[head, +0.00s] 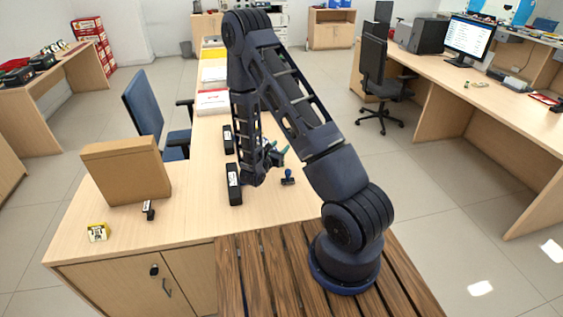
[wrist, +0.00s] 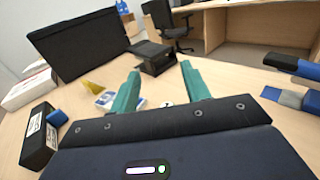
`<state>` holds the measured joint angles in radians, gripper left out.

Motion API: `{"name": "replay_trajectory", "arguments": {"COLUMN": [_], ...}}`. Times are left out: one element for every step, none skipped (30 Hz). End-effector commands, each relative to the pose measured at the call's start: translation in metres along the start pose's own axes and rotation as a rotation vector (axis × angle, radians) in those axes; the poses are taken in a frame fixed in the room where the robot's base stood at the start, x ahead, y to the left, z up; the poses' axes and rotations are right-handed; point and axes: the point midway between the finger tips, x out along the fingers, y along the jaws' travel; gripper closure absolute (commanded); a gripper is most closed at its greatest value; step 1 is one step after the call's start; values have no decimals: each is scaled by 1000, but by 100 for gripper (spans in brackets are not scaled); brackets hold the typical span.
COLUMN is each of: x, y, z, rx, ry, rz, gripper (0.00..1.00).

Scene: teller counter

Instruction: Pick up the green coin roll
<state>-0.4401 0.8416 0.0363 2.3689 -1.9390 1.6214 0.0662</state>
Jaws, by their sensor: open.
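My gripper (head: 278,151) is over the middle of the long counter, its two green fingers apart. In the wrist view my gripper (wrist: 161,72) is open, with nothing clearly held between the fingers. A small white round thing (wrist: 167,104) shows low between the fingers; I cannot tell what it is. I cannot clearly make out a green coin roll in either view; my arm and gripper hide part of the counter.
Black boxes with white labels (head: 234,185) (wrist: 38,137) lie left of my gripper. A blue-handled stamp (head: 288,178) stands to its right. A blue-and-white thing (wrist: 105,101) and a yellow thing (wrist: 94,87) lie beyond the left finger. A cardboard box (head: 125,172) stands at the counter's left.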

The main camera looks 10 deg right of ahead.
Motion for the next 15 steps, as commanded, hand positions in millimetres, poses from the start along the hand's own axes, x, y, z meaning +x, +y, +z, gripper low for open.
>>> {"name": "replay_trajectory", "arguments": {"x": [-2,-2,-3,-3,-3,-3,-3,-3,-3,-3,-3,-3,-3,-3,-3], "y": [2,3,4,4,4,4,4,4,4,4,4,4,4,4,4], "z": [-5,-6,-8,-9,-11,-13,-15,-17,-20,-22,-25,-28,-29,-31,-33], "rx": [-7,-10,-11,-12,-13,-13,-14,-14,-14,-14,-14,-14,-14,-14,-13], "ry": [1,1,1,1,1,1,1,1,1,1,1,1,1,1,2], "rz": [14,20,24,27,28,28,28,27,27,27,26,26,26,26,26], "gripper": [53,53,53,53,53,53,53,53,53,53,53,53,53,53,53]}}
